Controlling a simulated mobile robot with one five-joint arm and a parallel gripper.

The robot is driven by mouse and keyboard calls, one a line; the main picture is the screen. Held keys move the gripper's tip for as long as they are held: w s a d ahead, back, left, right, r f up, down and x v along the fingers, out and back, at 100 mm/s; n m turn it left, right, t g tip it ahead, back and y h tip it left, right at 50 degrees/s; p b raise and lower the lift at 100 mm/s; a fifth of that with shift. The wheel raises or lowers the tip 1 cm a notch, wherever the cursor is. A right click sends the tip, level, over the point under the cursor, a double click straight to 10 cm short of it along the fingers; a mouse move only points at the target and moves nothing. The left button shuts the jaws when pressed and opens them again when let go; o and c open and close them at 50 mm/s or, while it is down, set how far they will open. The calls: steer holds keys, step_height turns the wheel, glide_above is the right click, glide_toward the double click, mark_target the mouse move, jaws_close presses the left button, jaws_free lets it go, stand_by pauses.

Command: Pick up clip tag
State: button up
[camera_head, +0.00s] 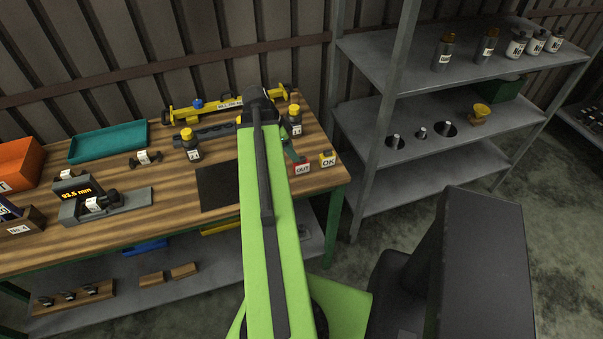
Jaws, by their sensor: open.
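My gripper does not show; the arm's end hides that part.
The wooden table (150,205) holds two yellow-capped bottles (190,148) (295,122), a yellow level-like bar (222,104), a black mat (218,187), a teal tray (108,142) and a grey gauge (130,203) reading 93.5 mm. A metal shelf (420,165) stands close on the right.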

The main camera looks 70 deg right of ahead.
mark_target(304, 164)
steer(key=b+x, duration=0.4)
steer(key=x, duration=0.2)
steer(key=shift+w, duration=0.1)
steer(key=b+x, duration=0.2)
steer(key=d+b+x, duration=0.1)
steer(key=b+x, duration=0.1)
steer(key=x, duration=0.1)
steer(key=shift+s, duration=0.2)
steer(key=shift+r, duration=0.2)
jaws_close()
